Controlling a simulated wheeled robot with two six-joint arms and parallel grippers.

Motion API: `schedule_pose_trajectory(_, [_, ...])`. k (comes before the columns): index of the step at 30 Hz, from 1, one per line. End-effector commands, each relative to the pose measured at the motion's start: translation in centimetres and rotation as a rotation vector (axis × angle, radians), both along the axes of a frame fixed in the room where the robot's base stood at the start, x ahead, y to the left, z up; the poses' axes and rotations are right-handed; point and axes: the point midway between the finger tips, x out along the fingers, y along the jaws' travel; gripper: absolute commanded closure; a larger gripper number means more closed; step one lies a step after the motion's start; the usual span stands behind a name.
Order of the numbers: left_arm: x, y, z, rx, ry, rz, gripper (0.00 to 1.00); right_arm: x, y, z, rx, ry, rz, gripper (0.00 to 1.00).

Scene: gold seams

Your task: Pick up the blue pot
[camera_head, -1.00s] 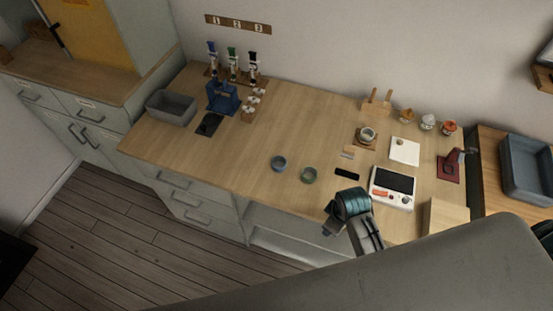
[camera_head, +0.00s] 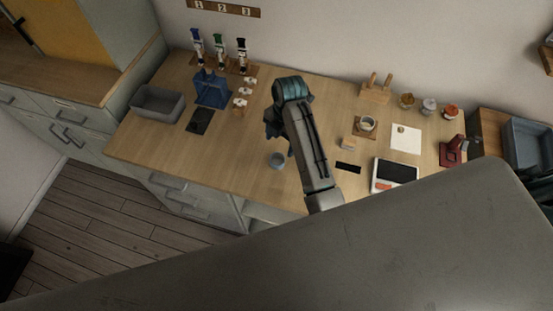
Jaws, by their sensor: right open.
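My right forearm crosses the counter just right of the pot. The green pot seen earlier beside the blue one is hidden behind this arm. My left gripper is not in view.
A grey bin (camera_head: 158,103) and a blue stand (camera_head: 211,90) are at the counter's left. The counter (camera_head: 195,155) left of the pot is clear.

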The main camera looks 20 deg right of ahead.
Motion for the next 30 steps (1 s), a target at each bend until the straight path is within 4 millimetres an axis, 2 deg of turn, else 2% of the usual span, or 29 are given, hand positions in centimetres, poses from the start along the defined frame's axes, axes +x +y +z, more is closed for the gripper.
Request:
schedule_pose_trajectory(6, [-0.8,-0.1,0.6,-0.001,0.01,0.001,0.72,-0.2,0.3,-2.7,-0.001,0.001,-0.002,0.31])
schedule_pose_trajectory(11, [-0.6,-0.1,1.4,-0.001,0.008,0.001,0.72,-0.3,0.4,-3.7,-0.001,0.002,-0.003,0.31])
schedule_pose_trajectory(16, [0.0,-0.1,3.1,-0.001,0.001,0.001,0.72,-0.4,0.6,-5.9,-0.002,0.004,-0.002,0.31])
schedule_pose_trajectory(21, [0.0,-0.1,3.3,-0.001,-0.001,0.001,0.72,-0.5,0.8,-7.9,-0.002,0.001,-0.004,0.31])
schedule_pose_trajectory(29, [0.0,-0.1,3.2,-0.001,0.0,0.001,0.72,-0.5,0.9,-8.3,-0.001,-0.002,-0.004,0.31])
schedule_pose_trajectory(30, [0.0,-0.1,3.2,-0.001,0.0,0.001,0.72,-0.5,0.9,-8.3,-0.001,-0.002,-0.004,0.36])
